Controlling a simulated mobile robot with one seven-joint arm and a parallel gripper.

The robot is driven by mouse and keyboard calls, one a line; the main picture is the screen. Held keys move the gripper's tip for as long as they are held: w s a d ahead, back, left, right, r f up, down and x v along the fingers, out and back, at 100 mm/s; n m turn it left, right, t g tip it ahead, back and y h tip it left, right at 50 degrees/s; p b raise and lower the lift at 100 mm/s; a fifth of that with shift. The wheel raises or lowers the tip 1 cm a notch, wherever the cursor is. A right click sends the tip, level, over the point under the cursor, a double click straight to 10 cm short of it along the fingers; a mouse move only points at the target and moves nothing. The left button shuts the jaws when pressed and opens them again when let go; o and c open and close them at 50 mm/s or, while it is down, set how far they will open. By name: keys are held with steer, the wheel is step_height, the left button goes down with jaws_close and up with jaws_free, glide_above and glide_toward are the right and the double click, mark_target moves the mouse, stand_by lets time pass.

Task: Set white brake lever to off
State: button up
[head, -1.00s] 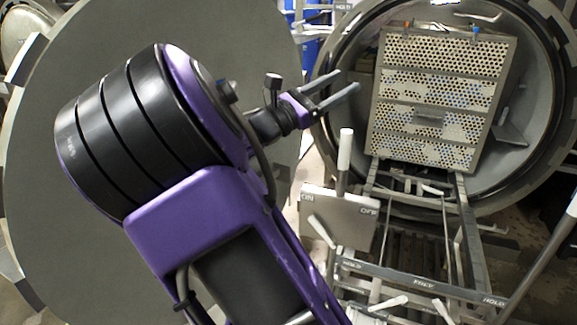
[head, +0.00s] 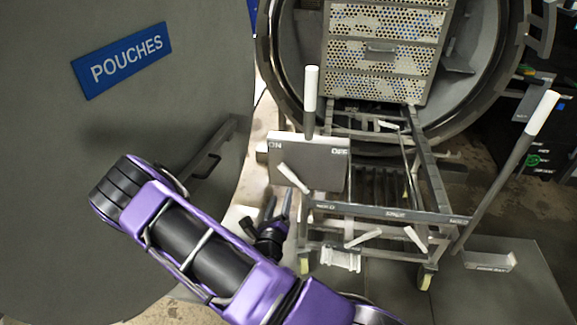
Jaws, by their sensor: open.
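A tall lever with a white grip (head: 311,88) stands nearly upright at the grey box (head: 318,165) in front of the retort. The box has an ON mark at its left and an OFF mark at its right; the lever stands between them. A short white lever (head: 293,178) slants across the box's lower left edge. I cannot tell for sure which of these is the brake lever. My gripper (head: 279,202) is open and empty, with its fingers pointing up, below the box and the short lever. It looks apart from both, though depth is hard to judge.
The large round door (head: 110,150) with a blue POUCHES sign (head: 122,60) fills the left. A wheeled trolley frame (head: 400,213) with more white levers stands at the right of the box. A perforated basket (head: 385,45) sits in the retort. A long white-tipped lever (head: 541,112) leans at the right.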

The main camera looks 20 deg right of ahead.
mark_target(294, 178)
steer(key=b+x, duration=0.1)
steer(key=x, duration=1.4)
steer(key=shift+b, duration=0.3)
jaws_close()
stand_by(0.5)
